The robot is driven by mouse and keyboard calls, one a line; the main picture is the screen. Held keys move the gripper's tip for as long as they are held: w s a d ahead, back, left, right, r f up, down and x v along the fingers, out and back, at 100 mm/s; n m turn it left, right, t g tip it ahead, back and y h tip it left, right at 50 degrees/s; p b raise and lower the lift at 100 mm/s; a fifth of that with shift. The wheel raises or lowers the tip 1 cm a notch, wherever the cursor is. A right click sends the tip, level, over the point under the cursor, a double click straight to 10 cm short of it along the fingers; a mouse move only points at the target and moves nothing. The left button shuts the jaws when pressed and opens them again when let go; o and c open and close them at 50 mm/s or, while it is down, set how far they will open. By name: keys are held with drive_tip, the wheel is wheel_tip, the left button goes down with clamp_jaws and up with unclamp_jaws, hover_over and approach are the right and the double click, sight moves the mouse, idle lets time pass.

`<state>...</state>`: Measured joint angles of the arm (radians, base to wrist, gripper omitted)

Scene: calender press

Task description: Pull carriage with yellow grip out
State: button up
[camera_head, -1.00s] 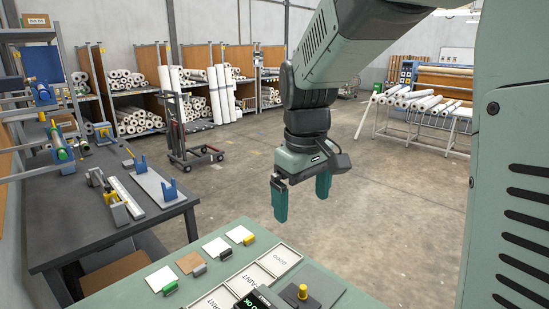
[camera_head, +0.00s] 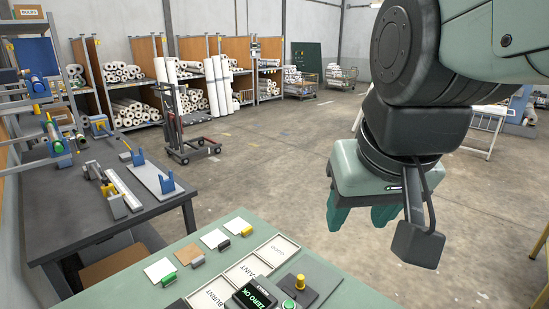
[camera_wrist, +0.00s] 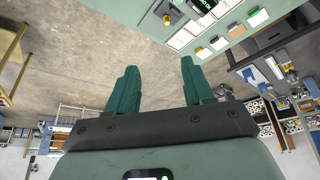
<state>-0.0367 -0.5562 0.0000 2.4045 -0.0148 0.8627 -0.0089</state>
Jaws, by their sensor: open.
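A small yellow-topped piece (camera_head: 247,231) stands beside a white card on the bench. Small yellow parts also show on a grey fixture (camera_head: 109,191) on the dark table. My gripper (camera_head: 362,218) is open and empty above the floor, right of and beyond the bench. Its two green fingers show apart in the wrist view (camera_wrist: 158,68).
The green bench (camera_head: 245,222) holds several cards with clips, labelled trays (camera_head: 243,271) and a display (camera_head: 253,297). The dark table (camera_head: 75,233) carries fixtures. Beyond stand a hand truck (camera_head: 185,130) and racks of rolls (camera_head: 130,108). The floor between is clear.

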drive_tip(key=w+f+g, duration=0.2)
drive_tip(key=w+f, duration=0.2)
drive_tip(key=w, duration=0.6)
drive_tip(key=n+g, duration=0.1)
drive_tip(key=g, duration=0.2)
hover_over(301, 276)
wheel_tip(301, 276, down, 26)
wheel_tip(301, 276, down, 11)
drive_tip(key=shift+s+f, duration=0.1)
drive_tip(key=shift+c, duration=0.3)
clamp_jaws()
